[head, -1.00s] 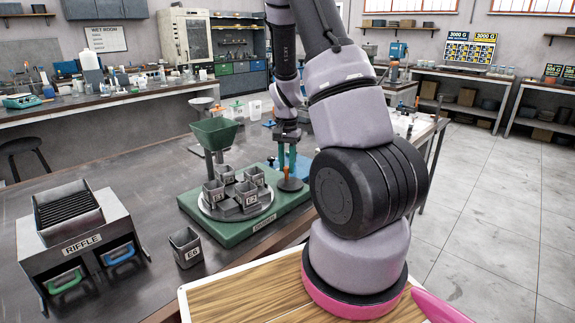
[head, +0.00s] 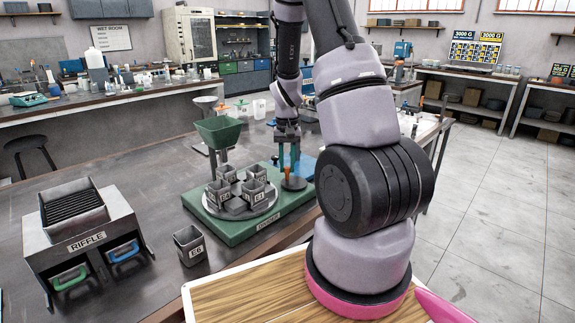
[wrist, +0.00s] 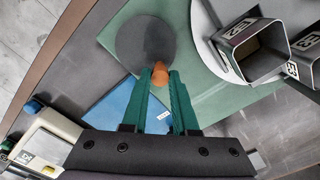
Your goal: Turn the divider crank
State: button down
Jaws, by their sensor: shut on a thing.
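The divider is a green base (head: 240,228) with a round turntable carrying several grey square cups (head: 254,190) and a green hopper (head: 218,132) above. Its crank, a dark grey disc (head: 296,184) with an orange knob (head: 287,174), sits at the base's right end. In the wrist view the crank disc (wrist: 143,40) lies just beyond the teal fingers, and cups E2 (wrist: 255,52) and E3 are at the right. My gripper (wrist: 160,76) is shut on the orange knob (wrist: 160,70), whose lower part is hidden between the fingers.
A loose cup E6 (head: 189,245) stands in front of the divider. A riffle box (head: 84,235) with green and blue handled pans is at the left. A blue item (wrist: 118,106) lies beside the base. The bench between riffle and divider is mostly clear.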

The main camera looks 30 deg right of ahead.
aim_at(287, 168)
jog(key=c, duration=0.7)
grip_release()
jog(key=shift+r, duration=0.15)
notch_tip(287, 168, up, 10)
jog(key=shift+r, duration=0.25)
